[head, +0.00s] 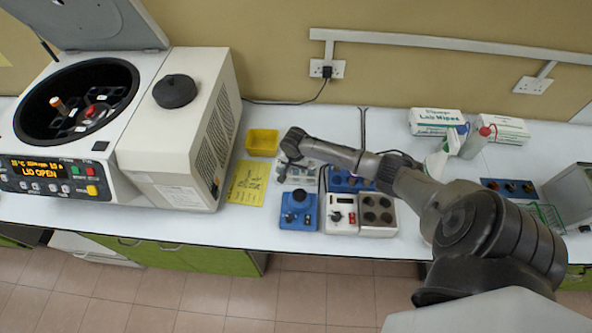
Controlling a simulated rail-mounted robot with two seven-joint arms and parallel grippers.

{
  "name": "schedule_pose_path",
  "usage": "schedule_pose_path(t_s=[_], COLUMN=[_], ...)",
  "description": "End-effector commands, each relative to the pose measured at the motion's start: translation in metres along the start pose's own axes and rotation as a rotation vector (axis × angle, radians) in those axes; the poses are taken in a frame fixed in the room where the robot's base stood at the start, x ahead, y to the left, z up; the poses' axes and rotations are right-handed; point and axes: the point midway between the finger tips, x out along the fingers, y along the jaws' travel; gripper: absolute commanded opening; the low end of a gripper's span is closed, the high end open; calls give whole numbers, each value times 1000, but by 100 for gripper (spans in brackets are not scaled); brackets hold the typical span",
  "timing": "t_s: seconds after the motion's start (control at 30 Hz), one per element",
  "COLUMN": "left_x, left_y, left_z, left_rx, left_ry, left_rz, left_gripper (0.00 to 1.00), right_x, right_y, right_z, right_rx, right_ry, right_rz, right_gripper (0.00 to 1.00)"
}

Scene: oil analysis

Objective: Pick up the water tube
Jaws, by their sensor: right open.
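My right arm reaches in from the right, and my right gripper (291,160) hangs over the bench beside the yellow tray. Its jaws are open, and I see nothing held between them. Below it is a small pale rack or holder (284,178), partly covered by the gripper. A blue rack (340,184) stands to the right, partly hidden under my forearm. I cannot single out the water tube; any tubes near the gripper are too small or hidden. An orange-ended tube (57,103) sits in the open centrifuge (205,120). My left gripper is not in view.
A yellow tray (262,141) and yellow sheet (247,184) lie left of the gripper. A blue device (298,221) and a white block unit (342,224) stand at the front edge. Wipes boxes (436,117), bottles and another blue rack (511,187) are at right.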

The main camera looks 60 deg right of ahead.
Motion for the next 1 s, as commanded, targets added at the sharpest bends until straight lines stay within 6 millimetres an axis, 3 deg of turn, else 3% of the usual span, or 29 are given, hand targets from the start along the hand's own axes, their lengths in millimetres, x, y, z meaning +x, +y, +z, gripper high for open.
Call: schedule_pose_path(t_s=[0.37, 0.77, 1.0], left_x=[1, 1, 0], left_y=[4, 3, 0], left_z=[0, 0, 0], left_rx=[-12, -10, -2], left_ry=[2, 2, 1], left_rz=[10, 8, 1], left_gripper=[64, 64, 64], right_x=[10, 9, 8], right_y=[0, 0, 0], right_z=[0, 0, 0], right_rx=[0, -1, -1], right_ry=[1, 1, 1], right_rz=[0, 0, 0], right_gripper=[48, 12, 11])
